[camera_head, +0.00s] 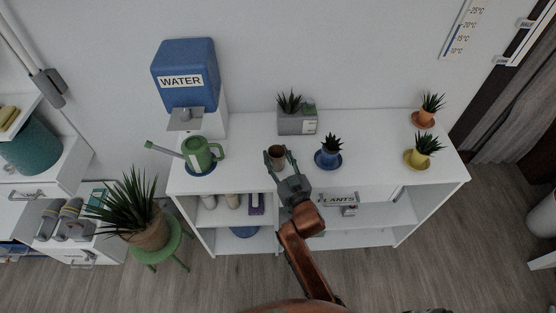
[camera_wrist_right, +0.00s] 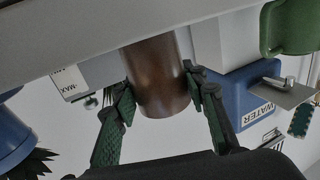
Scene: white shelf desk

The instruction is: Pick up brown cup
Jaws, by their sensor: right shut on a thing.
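The brown cup (camera_head: 277,156) is near the middle of the white shelf desk's top, close to its front edge. My right gripper (camera_head: 278,163) reaches it from the front, with one finger on each side of the cup. In the right wrist view the brown cup (camera_wrist_right: 157,78) sits between the two fingers of my right gripper (camera_wrist_right: 161,98), which are shut on its sides. Whether the cup touches the desk top is hard to tell. My left gripper is not in view.
The white desk top (camera_head: 365,172) holds a green watering can (camera_head: 198,155) on the left, a blue potted plant (camera_head: 328,155) just right of the cup, and a grey planter (camera_head: 297,122) behind. A blue water dispenser (camera_head: 186,75) stands back left. Yellow (camera_head: 417,159) and orange (camera_head: 423,118) pots stand right.

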